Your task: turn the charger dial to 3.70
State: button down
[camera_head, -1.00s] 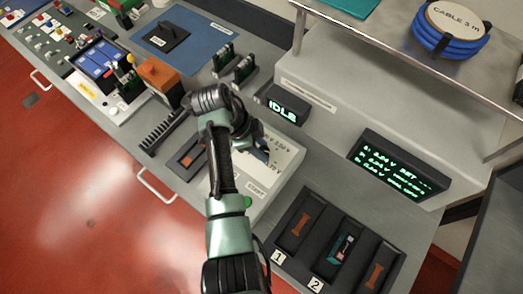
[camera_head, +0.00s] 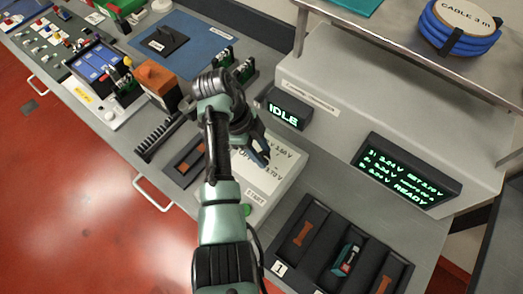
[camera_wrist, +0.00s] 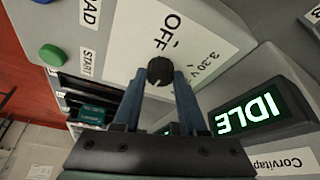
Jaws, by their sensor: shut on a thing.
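The charger dial (camera_wrist: 160,69) is a small black knob on the white charger panel (camera_head: 270,185). In the wrist view my gripper (camera_wrist: 160,80) has its two blue-grey fingers on either side of the dial, shut on it. "OFF" and "3.30 V" are printed close to the dial. The angle of the dial's pointer is hard to make out. In the head view my gripper (camera_head: 258,156) hides the dial. The charger screen (camera_head: 407,172) seems to read "SET 3.70 V" and "READY". The small status display (camera_head: 283,111) reads "IDLE".
A green button (camera_wrist: 52,54) beside the label "START" is on the same panel. A dark tray (camera_head: 318,256) with numbered slots stands in front, a teal-and-black cell (camera_head: 346,258) in one. An orange block (camera_head: 157,78) and a black comb-like rack (camera_head: 165,136) stand left of my arm.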

jog(key=shift+c, duration=2.3)
grip_release()
jog(key=p+v, duration=0.3)
jog(key=v, duration=1)
jog(key=shift+p, duration=0.35)
